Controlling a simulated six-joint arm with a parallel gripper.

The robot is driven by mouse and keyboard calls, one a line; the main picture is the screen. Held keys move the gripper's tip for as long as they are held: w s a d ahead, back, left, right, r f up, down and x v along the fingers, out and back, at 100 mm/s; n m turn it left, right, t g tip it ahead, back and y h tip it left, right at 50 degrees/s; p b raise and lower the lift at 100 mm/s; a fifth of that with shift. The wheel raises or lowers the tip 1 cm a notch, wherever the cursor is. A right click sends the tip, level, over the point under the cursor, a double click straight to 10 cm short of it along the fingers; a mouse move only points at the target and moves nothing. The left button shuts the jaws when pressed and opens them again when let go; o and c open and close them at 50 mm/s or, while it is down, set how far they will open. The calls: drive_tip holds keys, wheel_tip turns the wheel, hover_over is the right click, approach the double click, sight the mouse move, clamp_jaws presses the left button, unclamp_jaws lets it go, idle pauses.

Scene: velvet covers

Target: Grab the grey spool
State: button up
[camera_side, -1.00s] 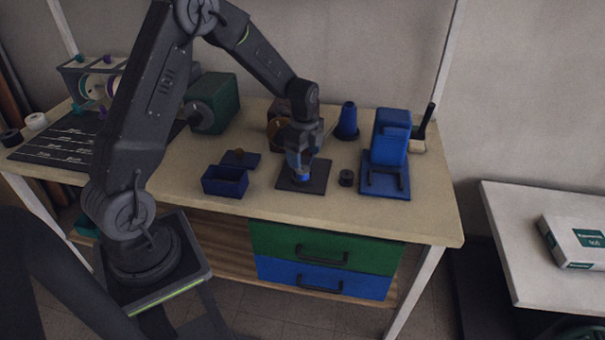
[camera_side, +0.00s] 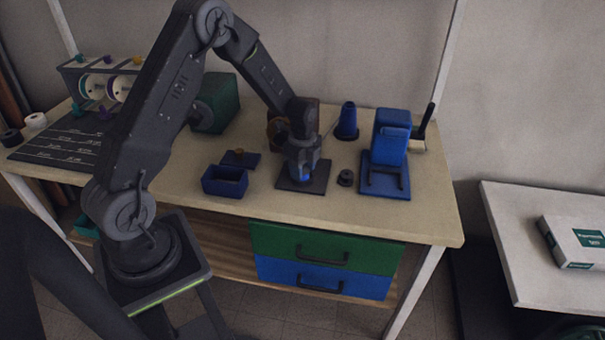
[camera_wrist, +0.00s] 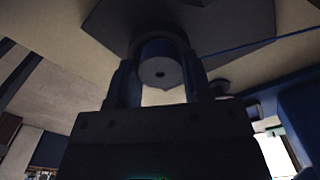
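My gripper (camera_side: 301,178) points down over a dark square mat (camera_side: 318,185) on the bench. In the wrist view the two fingers (camera_wrist: 162,88) stand on either side of a short cylinder (camera_wrist: 160,73), a spool by its look, with a grey end face and a centre hole. Whether the fingers touch it is too dark to tell. In the side view a patch of blue shows at the fingertips, and the rest of that cylinder is hidden. A small dark spool (camera_side: 345,178) stands to the right of the mat. A pale grey-white spool (camera_side: 36,121) lies at the far left.
A blue open box (camera_side: 225,182) with its lid (camera_side: 241,159) behind is left of the mat. A blue stand (camera_side: 389,145) and a blue cone (camera_side: 347,121) are to the right. A black spool (camera_side: 11,139) and a thread rack (camera_side: 100,80) are far left. The front right bench is clear.

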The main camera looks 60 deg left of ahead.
drive_tip(key=c, duration=0.5)
